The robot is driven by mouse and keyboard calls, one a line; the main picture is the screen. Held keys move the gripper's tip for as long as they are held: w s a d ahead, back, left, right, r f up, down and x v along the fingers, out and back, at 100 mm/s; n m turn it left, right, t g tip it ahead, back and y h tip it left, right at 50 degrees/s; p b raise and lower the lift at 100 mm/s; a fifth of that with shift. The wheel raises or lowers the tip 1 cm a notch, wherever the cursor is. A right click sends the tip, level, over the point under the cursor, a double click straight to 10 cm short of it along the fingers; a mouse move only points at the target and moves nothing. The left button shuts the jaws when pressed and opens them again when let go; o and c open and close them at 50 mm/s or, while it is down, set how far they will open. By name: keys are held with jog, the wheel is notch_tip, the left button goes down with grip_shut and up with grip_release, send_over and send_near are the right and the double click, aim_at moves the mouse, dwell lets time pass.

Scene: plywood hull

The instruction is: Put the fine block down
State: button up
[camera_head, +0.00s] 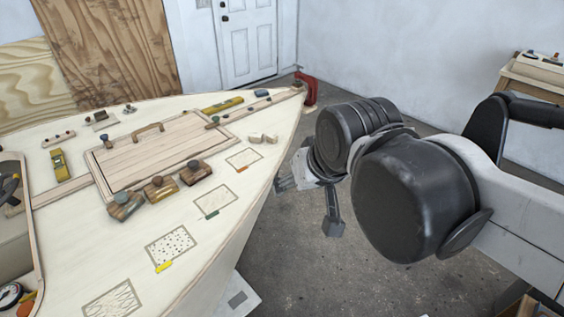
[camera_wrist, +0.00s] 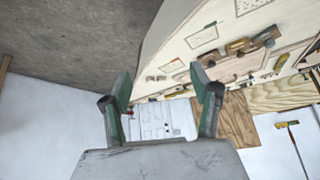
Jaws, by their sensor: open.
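Three sanding blocks with dark knobs stand in a row on the pale hull deck (camera_head: 130,260): a greenish one (camera_head: 124,206), a yellow-brown one (camera_head: 160,189) and a reddish-brown one (camera_head: 195,173). I cannot tell which is the fine block. Some of them show at the upper right of the wrist view, including a brown block (camera_wrist: 240,46). My gripper (camera_wrist: 160,82) is open, with nothing between its fingers. In the head view my gripper (camera_head: 309,202) hangs beyond the hull's right edge, over the floor, apart from the blocks.
Outlined patches with coloured tape, such as a dotted patch (camera_head: 170,245), line the deck's right side. A hatch with a handle (camera_head: 150,155) lies behind the blocks. Two small pale pieces (camera_head: 263,138) sit near the edge.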

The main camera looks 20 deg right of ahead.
jog(key=shift+s+d+f+n+t, duration=0.15)
jog(key=shift+s+d+f, duration=0.15)
jog(key=shift+s+f, duration=0.3)
jog(key=shift+s+d+f+n+t, duration=0.15)
jog(key=shift+s+d+f, duration=0.15)
jog(key=shift+s+f, duration=0.3)
jog(key=shift+r, duration=0.15)
dwell(0.4)
jog(key=shift+c, duration=0.7)
